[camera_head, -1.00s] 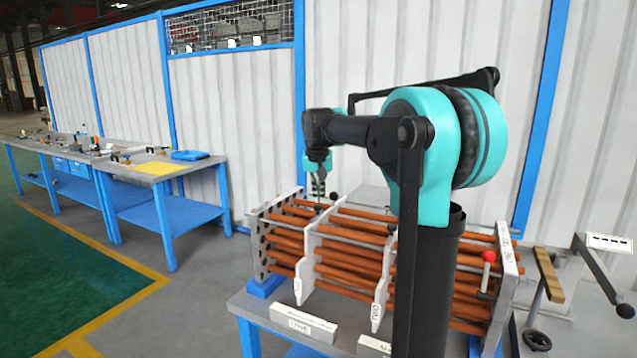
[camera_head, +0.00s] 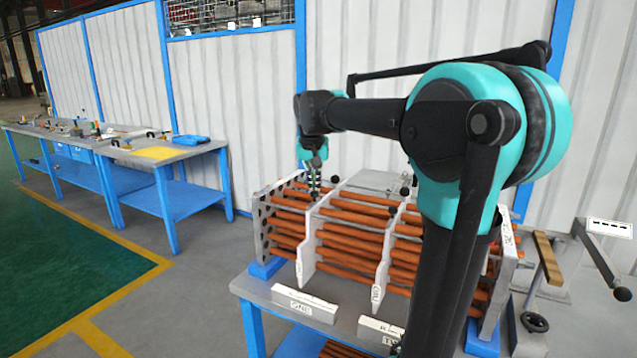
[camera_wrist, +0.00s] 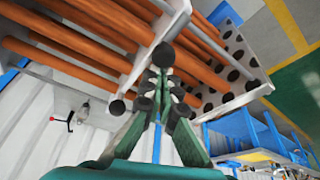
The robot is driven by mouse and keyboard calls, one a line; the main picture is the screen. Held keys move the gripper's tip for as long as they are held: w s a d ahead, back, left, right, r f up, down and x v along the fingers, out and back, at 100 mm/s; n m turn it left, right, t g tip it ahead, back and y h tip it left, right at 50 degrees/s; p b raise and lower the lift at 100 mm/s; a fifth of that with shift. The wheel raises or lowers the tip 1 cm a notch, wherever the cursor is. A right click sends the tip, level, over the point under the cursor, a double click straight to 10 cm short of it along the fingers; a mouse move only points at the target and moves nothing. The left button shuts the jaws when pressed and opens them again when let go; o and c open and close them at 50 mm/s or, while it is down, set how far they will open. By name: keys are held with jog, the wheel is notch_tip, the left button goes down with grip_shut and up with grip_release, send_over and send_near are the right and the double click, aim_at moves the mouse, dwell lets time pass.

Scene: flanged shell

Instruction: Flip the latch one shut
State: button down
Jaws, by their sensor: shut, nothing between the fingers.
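The flanged shell, an open frame of orange tubes (camera_head: 345,235) between pale plates, lies on a blue-legged table (camera_head: 265,288). My gripper (camera_head: 313,196) points down at the top of its left part. In the wrist view my gripper (camera_wrist: 162,78) is shut and empty, its tips close to a black ball knob (camera_wrist: 163,55); whether they touch I cannot tell. Another black knob (camera_wrist: 117,107) is to its left. In the head view one black knob (camera_head: 333,181) shows just right of the gripper and another (camera_head: 404,190) farther right. Which knob belongs to latch one is unclear.
A red-knobbed lever (camera_wrist: 70,122) shows at the left of the wrist view. My arm hides part of the shell's right side in the head view. Workbenches (camera_head: 175,165) stand at left, a crank handle (camera_head: 605,262) at right. Open floor (camera_head: 195,285) lies left of the table.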

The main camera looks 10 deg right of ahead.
jog(key=shift+s+a+f, duration=0.1)
jog(key=shift+s+a, duration=0.05)
jog(key=shift+s, duration=0.1)
jog(key=shift+w, duration=0.1)
notch_tip(320, 180, up, 10)
jog(key=shift+w+d+f, duration=0.2)
jog(key=shift+w, duration=0.2)
dwell(0.3)
